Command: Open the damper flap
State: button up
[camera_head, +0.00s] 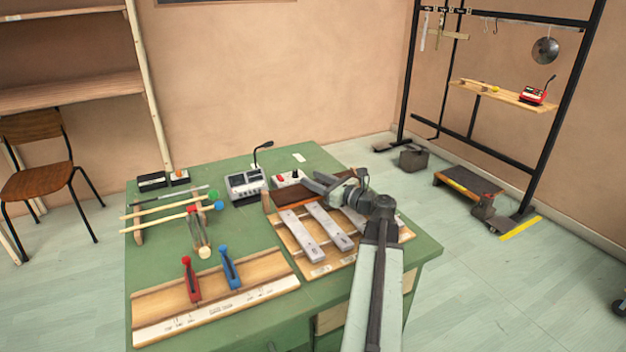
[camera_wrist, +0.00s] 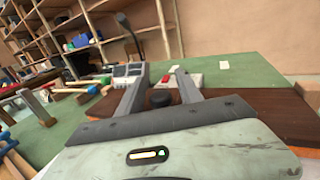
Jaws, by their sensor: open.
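The damper flap looks to be the dark brown panel (camera_head: 290,196) lying across the far end of the metal-bar instrument (camera_head: 325,232) on the green table. In the wrist view the brown panel (camera_wrist: 262,103) stretches to both sides under my gripper. A round black knob (camera_wrist: 160,98) shows between the fingers, apparently on the panel. My gripper (camera_wrist: 161,72) is open, with one finger on each side of the knob; I cannot tell if they touch it. In the head view my gripper (camera_head: 312,181) is over the panel and hides part of it, including the knob.
A grey mixer with a microphone (camera_head: 246,184) and a red-and-white box (camera_head: 289,178) stand just behind the panel. A wooden tray (camera_head: 215,298) with a red and a blue clip is at front left. Mallets lie on a rack (camera_head: 170,212). The table's right edge is near.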

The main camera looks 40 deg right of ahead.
jog(key=shift+w, duration=0.25)
grip_shut()
dwell(1.2)
